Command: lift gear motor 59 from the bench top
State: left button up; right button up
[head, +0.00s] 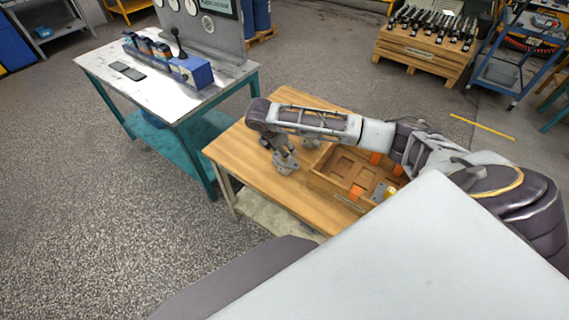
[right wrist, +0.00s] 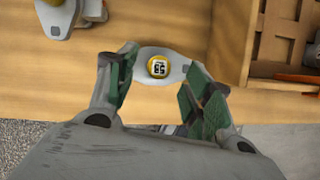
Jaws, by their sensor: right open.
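Gear motor 59 (right wrist: 158,68) stands on the wooden bench top (head: 240,158), near its edge. In the right wrist view it has a grey flange and a round yellow cap with a black number. In the head view its grey base (head: 287,167) shows below my right gripper (head: 281,152). My right gripper also shows in the right wrist view (right wrist: 162,78), open, with its green-padded fingers on either side of the motor. I cannot tell whether the pads touch it. My left gripper is not in view.
A second grey motor (right wrist: 62,14) stands nearby on the bench. A wooden compartment tray (head: 333,186) with orange parts is to the right. The bench's left end is clear.

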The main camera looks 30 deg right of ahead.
aim_at(286, 162)
jog(key=shift+x, duration=2.15)
jog(key=shift+a+f, duration=0.1)
jog(key=shift+a, duration=0.05)
grip_shut()
